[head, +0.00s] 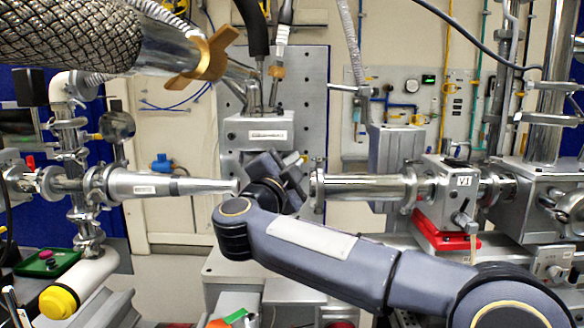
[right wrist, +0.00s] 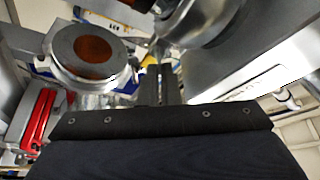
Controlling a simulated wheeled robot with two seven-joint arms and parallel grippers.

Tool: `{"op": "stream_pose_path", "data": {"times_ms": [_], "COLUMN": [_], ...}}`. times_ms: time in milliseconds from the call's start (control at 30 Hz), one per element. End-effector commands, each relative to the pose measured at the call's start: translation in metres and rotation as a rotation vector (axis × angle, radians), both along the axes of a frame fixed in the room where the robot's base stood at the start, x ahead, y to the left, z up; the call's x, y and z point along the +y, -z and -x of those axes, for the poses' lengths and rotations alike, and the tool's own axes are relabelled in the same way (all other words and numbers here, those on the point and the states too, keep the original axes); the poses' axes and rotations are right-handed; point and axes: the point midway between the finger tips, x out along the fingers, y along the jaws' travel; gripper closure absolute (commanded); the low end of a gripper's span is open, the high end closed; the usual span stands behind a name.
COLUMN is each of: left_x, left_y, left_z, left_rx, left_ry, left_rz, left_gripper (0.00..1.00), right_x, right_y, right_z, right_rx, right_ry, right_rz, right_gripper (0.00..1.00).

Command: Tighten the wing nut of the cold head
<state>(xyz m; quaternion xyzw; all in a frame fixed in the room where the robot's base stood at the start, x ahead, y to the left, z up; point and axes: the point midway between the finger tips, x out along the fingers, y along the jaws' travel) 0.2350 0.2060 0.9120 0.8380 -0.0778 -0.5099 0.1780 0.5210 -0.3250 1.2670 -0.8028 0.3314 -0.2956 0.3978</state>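The wing nut (head: 205,56) is brass-coloured, with broad wings. It sits at the upper left of the head view, on the end of a silver cylinder (head: 165,52) behind a braided sleeve. I take this to be the cold head. My right arm comes in from the lower right. My right gripper (head: 290,180) is at the centre, below and right of the wing nut and well apart from it. In the right wrist view its two dark fingers (right wrist: 160,85) stand close together, with nothing visible held. The wing nut cannot be made out there. My left gripper is not in view.
A tapered beam pipe (head: 150,185) ends left of my right gripper, and another pipe (head: 365,188) starts right of it. A valve labelled V1 (head: 450,190) stands on a red base (head: 435,233). A round flange with an orange-brown centre (right wrist: 92,57) is close in the right wrist view.

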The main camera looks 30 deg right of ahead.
Motion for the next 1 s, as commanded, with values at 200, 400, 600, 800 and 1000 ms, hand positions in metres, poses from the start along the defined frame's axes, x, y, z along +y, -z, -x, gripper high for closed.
{"op": "stream_pose_path", "data": {"times_ms": [200, 400, 600, 800, 1000], "left_x": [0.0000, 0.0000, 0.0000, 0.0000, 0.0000], "left_y": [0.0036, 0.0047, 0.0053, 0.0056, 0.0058], "left_z": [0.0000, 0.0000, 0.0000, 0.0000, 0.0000], "left_rx": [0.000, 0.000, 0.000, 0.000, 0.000], "left_ry": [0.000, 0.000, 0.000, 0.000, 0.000], "left_rz": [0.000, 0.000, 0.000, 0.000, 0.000], "left_gripper": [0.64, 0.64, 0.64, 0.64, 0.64], "right_x": [0.0008, 0.0003, 0.0005, 0.0004, 0.0007], "right_y": [0.0032, 0.0042, 0.0054, 0.0063, 0.0072], "right_z": [-0.0004, 0.0001, 0.0001, 0.0002, 0.0002], "right_rx": [-0.109, -0.209, -0.311, -0.411, -0.494], "right_ry": [0.000, 0.001, 0.001, 0.003, 0.003], "right_rz": [-0.176, -0.336, -0.496, -0.649, -0.780], "right_gripper": [1.00, 1.00, 1.00, 1.00, 1.00]}}
